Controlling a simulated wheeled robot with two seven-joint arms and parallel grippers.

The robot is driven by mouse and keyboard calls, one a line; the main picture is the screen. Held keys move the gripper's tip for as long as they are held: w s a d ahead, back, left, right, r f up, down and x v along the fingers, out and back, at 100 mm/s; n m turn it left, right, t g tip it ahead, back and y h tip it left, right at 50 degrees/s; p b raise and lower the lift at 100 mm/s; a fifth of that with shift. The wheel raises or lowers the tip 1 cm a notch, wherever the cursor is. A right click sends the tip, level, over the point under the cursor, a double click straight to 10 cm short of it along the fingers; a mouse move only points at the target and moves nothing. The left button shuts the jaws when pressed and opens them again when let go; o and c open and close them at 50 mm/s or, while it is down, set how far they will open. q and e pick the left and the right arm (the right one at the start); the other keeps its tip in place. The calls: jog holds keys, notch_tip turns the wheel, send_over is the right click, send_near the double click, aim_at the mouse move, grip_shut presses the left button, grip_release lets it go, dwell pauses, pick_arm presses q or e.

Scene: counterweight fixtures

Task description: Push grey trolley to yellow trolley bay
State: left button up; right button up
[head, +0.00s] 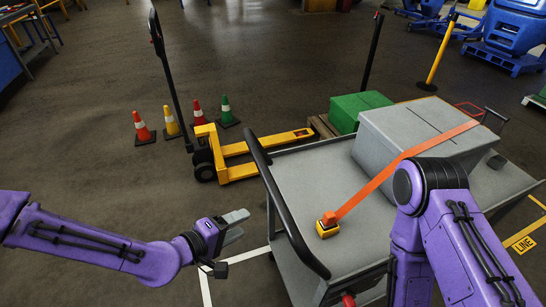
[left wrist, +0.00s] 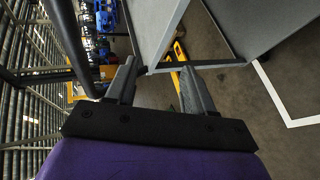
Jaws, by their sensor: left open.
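The grey trolley (head: 340,220) stands at the centre right of the head view, with a black push handle (head: 283,205) along its near left end. A grey box (head: 420,130) sits on its top under an orange strap with a yellow buckle. My left gripper (head: 240,226) is open and empty, just left of the handle and apart from it. The left wrist view shows its two spread fingers (left wrist: 158,78) with grey trolley panels (left wrist: 260,22) beyond. My right arm reaches down over the trolley's near right side; its gripper is out of sight. Yellow floor marking (head: 524,233) reading "LINE" lies at right; I cannot tell whether it bounds the bay.
A yellow pallet jack (head: 235,150) stands close behind the trolley's left end, near several cones (head: 171,124). A green box (head: 360,106) is behind the trolley. A yellow post (head: 440,55) and blue carts (head: 512,38) stand at far right. Open floor lies at left.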

pick_arm(q)
jog(key=w+d+r+m+h, duration=0.1)
jog(key=w+d+r+h, duration=0.15)
jog(key=r, duration=0.75)
jog(key=w+d+f+t+p, duration=0.1)
jog(key=w+d+f+p, duration=0.1)
jog(key=w+d, duration=0.4)
jog(key=shift+w+d, duration=0.3)
jog(key=shift+w, duration=0.2)
pick_arm(e)
notch_tip(320, 180, up, 3)
jog(key=shift+d+r, duration=0.15)
pick_arm(q)
jog(key=shift+c, duration=0.4)
grip_shut()
